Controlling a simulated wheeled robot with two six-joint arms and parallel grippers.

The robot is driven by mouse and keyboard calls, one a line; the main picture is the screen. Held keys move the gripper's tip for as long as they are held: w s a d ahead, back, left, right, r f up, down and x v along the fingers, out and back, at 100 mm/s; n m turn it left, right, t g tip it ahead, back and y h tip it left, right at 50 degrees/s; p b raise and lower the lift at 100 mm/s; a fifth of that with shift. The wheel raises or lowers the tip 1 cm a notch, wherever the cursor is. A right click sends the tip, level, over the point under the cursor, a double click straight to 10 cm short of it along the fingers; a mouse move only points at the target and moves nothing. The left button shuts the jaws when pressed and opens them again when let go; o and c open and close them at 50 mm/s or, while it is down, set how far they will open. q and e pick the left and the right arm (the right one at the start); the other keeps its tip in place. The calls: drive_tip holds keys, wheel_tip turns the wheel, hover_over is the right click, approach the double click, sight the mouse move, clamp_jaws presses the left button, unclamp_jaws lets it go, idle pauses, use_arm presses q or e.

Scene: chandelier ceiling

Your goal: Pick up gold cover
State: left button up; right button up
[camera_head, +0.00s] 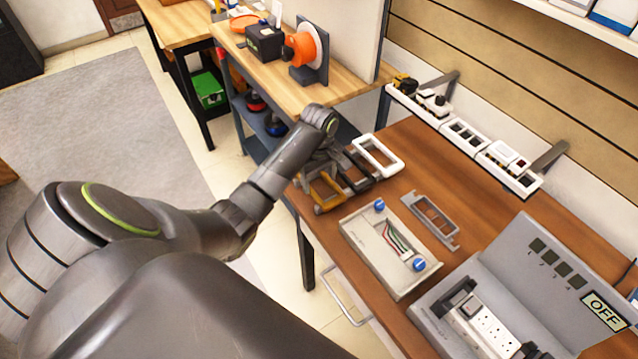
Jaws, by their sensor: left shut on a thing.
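The gold cover (323,197), a small rectangular frame, is at the left edge of the brown workbench (400,147). My left arm reaches in from the left, and its gripper (331,166) is shut on the gold cover from above. The gripper hides the cover's upper part, and I cannot tell whether the cover still touches the bench. My right gripper is not in view.
A dark frame and a white frame (378,156) are close to my gripper on its right. A grey box (375,262) with wires and blue knobs, a grey metal frame (432,217) and a grey panel with sockets (484,335) lie nearer. A rail of switches (465,137) runs along the back.

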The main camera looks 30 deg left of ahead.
use_arm(q)
wheel_tip(320, 180, up, 10)
drive_tip(key=p, duration=0.3)
idle(0.3)
idle(0.6)
drive_tip(key=shift+f+b, duration=0.7)
drive_tip(key=shift+f, duration=0.25)
